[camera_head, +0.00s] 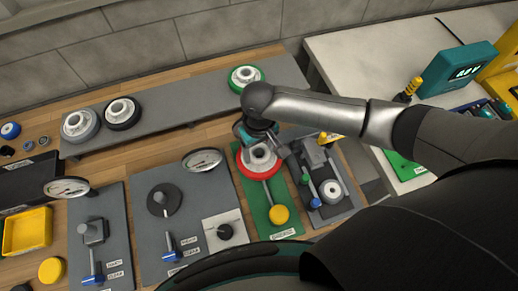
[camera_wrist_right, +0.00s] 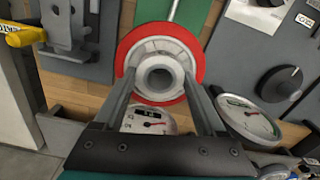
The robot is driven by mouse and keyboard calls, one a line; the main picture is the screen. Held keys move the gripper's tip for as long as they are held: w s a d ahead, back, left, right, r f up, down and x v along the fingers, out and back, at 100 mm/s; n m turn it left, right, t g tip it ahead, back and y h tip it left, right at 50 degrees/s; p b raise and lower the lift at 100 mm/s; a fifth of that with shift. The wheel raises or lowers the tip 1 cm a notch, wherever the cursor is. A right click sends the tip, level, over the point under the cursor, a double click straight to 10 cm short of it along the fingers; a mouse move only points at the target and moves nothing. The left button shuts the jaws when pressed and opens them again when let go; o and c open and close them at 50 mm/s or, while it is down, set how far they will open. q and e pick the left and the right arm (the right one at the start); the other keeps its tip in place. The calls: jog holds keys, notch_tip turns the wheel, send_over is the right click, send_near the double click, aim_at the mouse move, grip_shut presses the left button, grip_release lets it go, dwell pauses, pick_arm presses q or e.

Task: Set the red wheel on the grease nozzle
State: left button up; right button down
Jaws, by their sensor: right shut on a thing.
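The red wheel (camera_head: 245,163) has a red rim and a pale hub with a round hole. My right gripper (camera_head: 262,147) is shut on it, over the far end of the green board (camera_head: 262,210) labelled grease. In the right wrist view the wheel (camera_wrist_right: 190,50) sits between the two fingers (camera_wrist_right: 160,76), its hub facing the camera. A thin rod runs from under the wheel to a yellow knob (camera_head: 279,215) on the board. The wheel hides the board's far end, and I cannot make out the nozzle or tell whether the wheel touches it. My left gripper is not in view.
Round gauges (camera_head: 202,160) stand left of the wheel. A grey board with a clamp-like fixture (camera_head: 314,160) is close on the right. A yellow tray (camera_head: 27,231) is far left.

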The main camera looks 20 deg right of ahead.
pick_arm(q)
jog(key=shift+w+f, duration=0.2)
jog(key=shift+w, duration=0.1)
pick_arm(e)
jog(key=shift+f, duration=0.1)
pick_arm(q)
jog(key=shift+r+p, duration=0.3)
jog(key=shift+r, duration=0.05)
pick_arm(e)
jog(key=shift+a+f, duration=0.1)
jog(key=shift+f, duration=0.1)
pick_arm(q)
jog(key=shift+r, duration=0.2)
pick_arm(e)
jog(key=shift+f, duration=0.35)
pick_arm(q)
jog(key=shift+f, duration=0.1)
pick_arm(e)
jog(key=shift+f, duration=0.55)
dwell(0.5)
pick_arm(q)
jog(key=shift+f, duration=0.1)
pick_arm(e)
jog(key=shift+f, duration=0.15)
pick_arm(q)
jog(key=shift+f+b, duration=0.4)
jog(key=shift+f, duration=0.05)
pick_arm(e)
jog(key=shift+f, duration=0.95)
grip_release()
